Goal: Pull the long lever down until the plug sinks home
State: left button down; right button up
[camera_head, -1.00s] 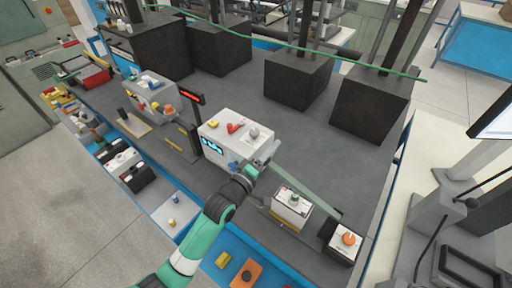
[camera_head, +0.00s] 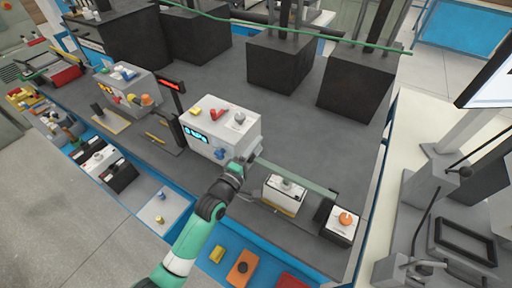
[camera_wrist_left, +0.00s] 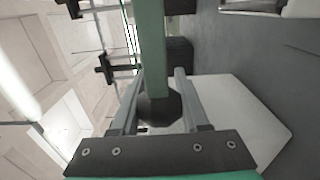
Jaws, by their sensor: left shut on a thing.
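The long lever (camera_head: 300,177) is a flat grey-green bar in the head view. It slopes from my left gripper (camera_head: 247,162) down right to a dark post beside a white box with an orange knob (camera_head: 345,218). My left gripper is shut on the lever's free end. In the left wrist view the lever (camera_wrist_left: 151,45) runs up from a dark round knob (camera_wrist_left: 158,107) between the fingers (camera_wrist_left: 157,100). The lever passes over a white battery-like block (camera_head: 282,196). The plug on its top is small and partly hidden, so its depth cannot be told. My right gripper is out of view.
A white box with red, yellow and blue knobs (camera_head: 222,128) stands close behind my left gripper. Black blocks (camera_head: 287,63) stand further back. Yellow, orange and red pieces (camera_head: 243,268) lie along the blue front edge. The grey bench middle is clear.

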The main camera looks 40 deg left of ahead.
pick_arm(q)
jog(key=c, duration=0.7)
grip_release()
jog(key=shift+f, duration=0.45)
jog(key=o, duration=0.3)
jog(key=shift+r, duration=0.2)
jog(key=shift+s, duration=0.1)
jog(key=s+d+p, duration=0.2)
jog(key=s, duration=0.9)
jog(key=shift+s+p, duration=0.2)
jog(key=shift+p, duration=0.15)
